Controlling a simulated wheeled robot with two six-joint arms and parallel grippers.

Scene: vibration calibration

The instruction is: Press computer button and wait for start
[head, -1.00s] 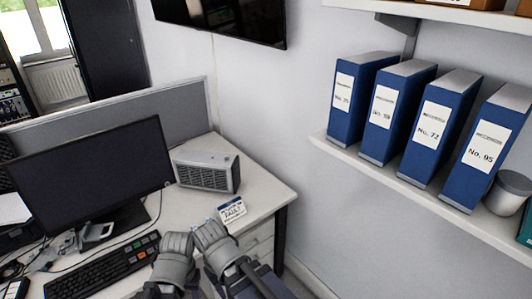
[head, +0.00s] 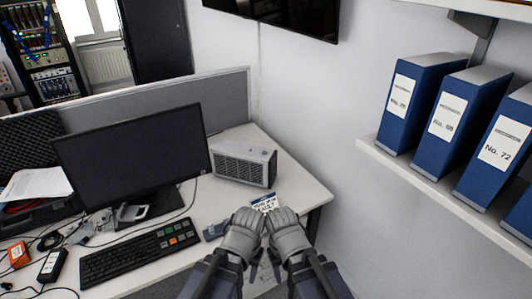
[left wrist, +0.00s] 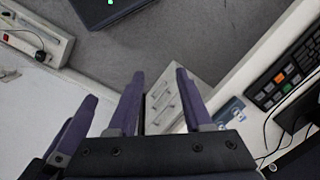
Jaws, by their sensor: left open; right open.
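The computer monitor (head: 134,155) stands on the desk at the left with a dark screen. A black keyboard (head: 138,254) with green and red keys lies in front of it. A grey vented box (head: 245,164) stands right of the monitor; I cannot make out a button on it. My left gripper (head: 244,220) and right gripper (head: 282,218) are close together over the desk's front right, apart from the box and keyboard. Both are open. In the left wrist view the left gripper (left wrist: 160,85) is open and empty, and the keyboard (left wrist: 284,78) shows at right.
A name card (head: 265,202) lies just beyond my grippers. Cables, a phone and small devices clutter the desk's left. A wall shelf (head: 430,180) with blue binders (head: 461,113) is at right.

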